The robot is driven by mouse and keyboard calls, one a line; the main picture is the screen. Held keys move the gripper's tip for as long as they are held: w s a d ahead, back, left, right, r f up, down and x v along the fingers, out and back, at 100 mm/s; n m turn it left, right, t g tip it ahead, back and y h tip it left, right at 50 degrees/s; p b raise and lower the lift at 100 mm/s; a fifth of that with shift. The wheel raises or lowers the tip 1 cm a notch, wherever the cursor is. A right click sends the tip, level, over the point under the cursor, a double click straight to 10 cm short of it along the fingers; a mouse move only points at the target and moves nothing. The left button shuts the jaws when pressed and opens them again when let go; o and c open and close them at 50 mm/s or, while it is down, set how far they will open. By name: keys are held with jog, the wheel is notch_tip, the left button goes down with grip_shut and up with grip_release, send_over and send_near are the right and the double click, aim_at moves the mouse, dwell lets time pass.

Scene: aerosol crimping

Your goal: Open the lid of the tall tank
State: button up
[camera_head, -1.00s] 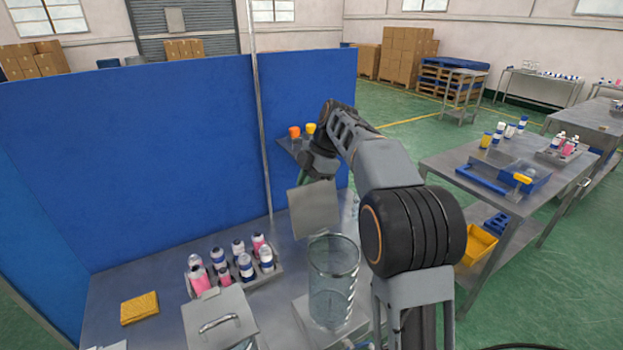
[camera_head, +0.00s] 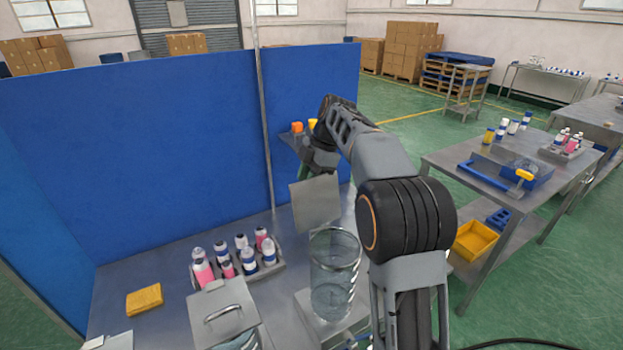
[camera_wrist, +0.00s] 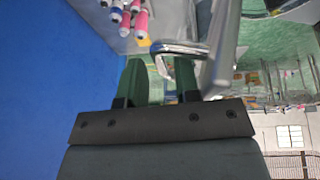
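The tall tank is a clear glass cylinder (camera_head: 335,280) on a grey base at the front of the bench. Its flat grey lid (camera_head: 316,202) stands raised and nearly upright at the tank's far side, leaving the top uncovered. My gripper is behind the lid in the head view, its fingers mostly hidden. In the wrist view, my gripper (camera_wrist: 160,65) has two green fingers with a gap between them. The lid's metal handle (camera_wrist: 178,48) is at the fingertips, overlapping the right finger. The lid shows edge-on there (camera_wrist: 222,50). Firm contact cannot be told.
A shorter tank with a closed, handled lid (camera_head: 222,309) stands left of the tall tank. A blue partition (camera_head: 150,160) borders the bench behind.

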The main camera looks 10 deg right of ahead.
jog(key=shift+w+a+f, duration=0.1)
jog(key=shift+w+f, duration=0.05)
jog(key=shift+f, duration=0.5)
jog(key=p+v, duration=0.2)
jog(key=v, duration=1.3)
jog(key=shift+a+r, duration=0.15)
jog(key=shift+a, duration=0.05)
jog(key=s+a+f+m+t+h+b, duration=0.1)
jog(key=s+f+m+t+h, duration=0.1)
jog(key=s+f+m, duration=0.7)
jog(key=s+a+f+m+t+h, duration=0.2)
jog(key=s+f+m, duration=0.8)
jog(key=s, duration=0.5)
jog(key=m+t, duration=0.1)
jog(key=m, duration=0.1)
jog(key=shift+s+f+m+h+b, duration=0.15)
jog(key=shift+f+m+h+b, duration=0.1)
jog(key=shift+m+h+b, duration=0.1)
jog(key=shift+s+a, duration=0.1)
